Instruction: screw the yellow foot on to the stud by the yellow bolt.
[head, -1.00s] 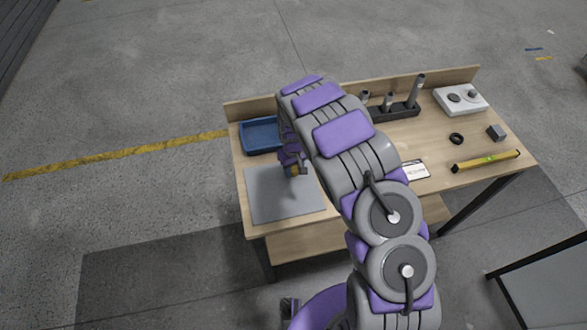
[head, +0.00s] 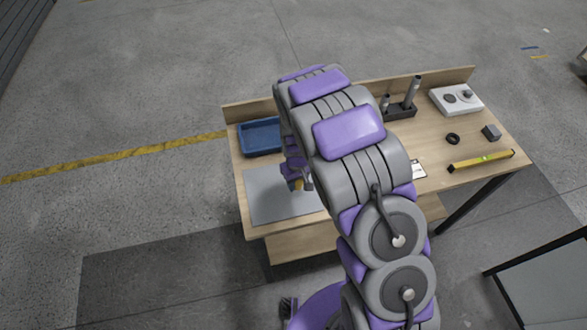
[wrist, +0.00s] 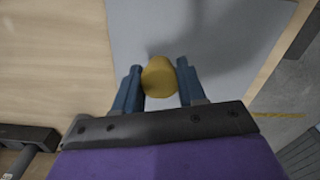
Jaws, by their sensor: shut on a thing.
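My gripper (head: 297,181) is over the grey mat (head: 262,199) at the left part of the workbench. In the wrist view my gripper (wrist: 160,75) has its two blue fingers on either side of the rounded yellow foot (wrist: 158,79) and is shut on it. In the head view only a small spot of the yellow foot (head: 298,184) shows below the gripper. I cannot tell its height above the mat. I cannot make out the stud or the yellow bolt in either view; my arm hides part of the bench.
A blue tray (head: 241,141) stands at the bench's back left. Behind my arm are a dark holder with upright grey rods (head: 411,91), a white box with dark knobs (head: 440,98), a black ring (head: 453,138), a grey block (head: 491,132) and a yellow level (head: 470,164).

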